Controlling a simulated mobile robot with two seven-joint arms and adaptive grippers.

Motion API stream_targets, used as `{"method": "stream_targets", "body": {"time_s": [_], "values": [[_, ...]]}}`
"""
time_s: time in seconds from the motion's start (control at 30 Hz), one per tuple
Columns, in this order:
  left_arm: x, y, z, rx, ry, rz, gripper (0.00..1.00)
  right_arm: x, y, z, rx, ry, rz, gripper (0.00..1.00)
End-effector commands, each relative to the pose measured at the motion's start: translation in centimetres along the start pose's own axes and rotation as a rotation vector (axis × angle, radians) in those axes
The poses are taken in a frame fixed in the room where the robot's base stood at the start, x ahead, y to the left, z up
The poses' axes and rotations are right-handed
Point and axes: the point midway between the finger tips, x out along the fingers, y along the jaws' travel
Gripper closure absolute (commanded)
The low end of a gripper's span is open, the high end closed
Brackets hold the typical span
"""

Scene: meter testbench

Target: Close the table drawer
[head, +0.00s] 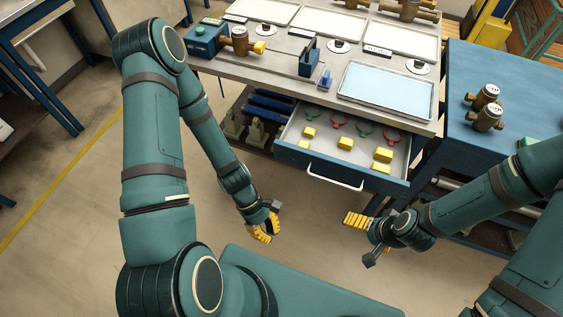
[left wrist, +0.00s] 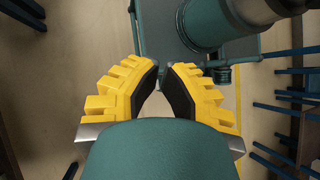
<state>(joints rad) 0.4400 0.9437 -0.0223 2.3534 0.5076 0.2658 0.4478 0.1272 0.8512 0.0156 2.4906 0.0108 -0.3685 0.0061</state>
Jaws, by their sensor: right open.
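The table drawer (head: 293,157) is pulled out from under the workbench, with a blue front and a pale handle (head: 335,178). Several yellow blocks and red and green ring-shaped pieces lie in it. My left gripper (head: 268,229) is left of and below the handle, apart from it. In the left wrist view its yellow fingers (left wrist: 162,72) lean towards each other with a narrow gap and nothing between them. My right gripper (head: 362,240) is open and empty, just below the handle's right end, and does not appear to touch the drawer.
The workbench top (head: 270,78) holds trays, meters and a blue-lined tray (head: 388,90). A blue cabinet (head: 510,85) with brass meters stands at the right. A lower shelf left of the drawer holds blue and dark parts. Floor in front of the drawer is clear.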

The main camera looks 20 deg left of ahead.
Motion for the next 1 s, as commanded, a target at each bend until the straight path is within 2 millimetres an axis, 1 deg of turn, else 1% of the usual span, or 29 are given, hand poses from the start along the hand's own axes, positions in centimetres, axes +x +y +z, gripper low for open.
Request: {"method": "stream_targets", "body": {"time_s": [0.03,0.07,0.1,0.17,0.2,0.23,0.3,0.33,0.4,0.53,0.6,0.7,0.77,0.87,1.0], "values": [[0.1,-0.5,0.0,-0.200,-0.111,-0.001,1.00,0.0,0.0,0.0,0.000,-0.001,0.000,0.00],[-0.1,-0.5,0.2,-0.316,-0.180,-0.001,1.00,0.1,0.0,0.0,0.000,-0.001,0.000,0.00],[-0.3,-0.4,0.5,-0.468,-0.276,0.000,1.00,0.1,0.0,0.1,0.000,-0.001,0.000,0.00],[-1.0,0.1,0.7,-0.687,-0.428,0.005,1.00,0.1,0.1,0.1,0.000,-0.001,0.000,0.00],[-1.7,0.7,0.6,-0.827,-0.535,0.010,1.00,0.1,0.1,0.1,0.000,-0.002,0.000,0.00],[-2.3,1.2,0.4,-0.925,-0.619,0.015,1.00,0.1,0.1,0.1,0.000,-0.002,0.000,0.00],[-4.0,2.5,-0.4,-1.136,-0.820,0.032,1.00,0.2,0.1,0.1,0.000,-0.002,0.000,0.00],[-4.9,3.0,-1.0,-1.215,-0.906,0.040,1.00,0.2,0.1,0.1,0.000,-0.002,0.000,0.00],[-6.9,4.0,-2.6,-1.366,-1.098,0.060,1.00,0.2,0.1,0.1,-0.001,-0.002,0.000,0.00],[-10.0,4.9,-5.8,-1.534,-1.388,0.095,1.00,0.2,0.1,0.1,-0.001,-0.003,0.000,0.00],[-11.1,5.0,-7.0,-1.576,-1.490,0.107,1.00,0.2,0.1,0.1,-0.001,-0.003,0.000,0.00],[-12.0,5.1,-8.0,-1.602,-1.569,0.117,1.00,0.2,0.1,0.1,-0.001,-0.003,0.000,0.00],[-12.2,5.3,-8.0,-1.606,-1.584,0.117,1.00,0.2,0.1,0.1,-0.001,-0.003,0.000,0.00],[-12.1,6.1,-7.6,-1.605,-1.586,0.116,1.00,0.2,0.1,0.1,-0.001,-0.003,0.000,0.00],[-11.6,8.0,-6.4,-1.603,-1.583,0.112,1.00,0.3,0.1,0.1,-0.001,-0.003,0.000,0.00]]}}
